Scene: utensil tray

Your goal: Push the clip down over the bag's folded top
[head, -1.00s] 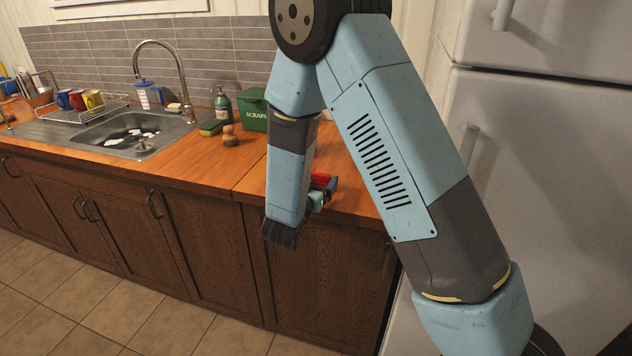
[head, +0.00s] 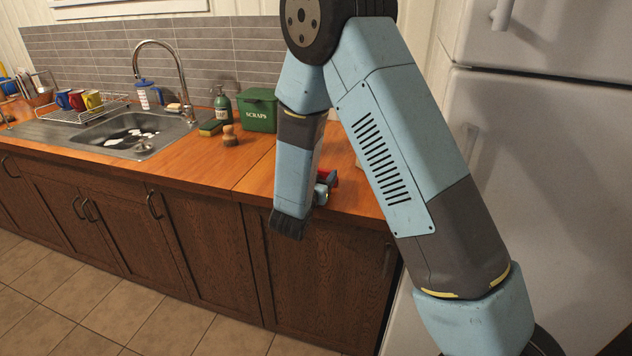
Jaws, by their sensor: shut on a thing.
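My gripper (head: 322,190) shows only in part, behind my wrist, over the right-hand part of the wooden counter. It is shut on a red thing that looks like the clip (head: 333,178), of which only a small part shows. My forearm and wrist hide the fingertips and most of the clip. A small pale patch shows at the edge of my upper arm, on the counter; I cannot tell whether it is the bag. The bag's folded top cannot be made out, and I cannot tell whether the clip touches it.
A green scraps bin (head: 257,110) stands at the back of the counter (head: 190,160). Left of it are a soap bottle (head: 222,104), a brush (head: 229,136) and a sponge (head: 210,127), then the sink (head: 125,135). A white fridge (head: 540,160) stands at the right.

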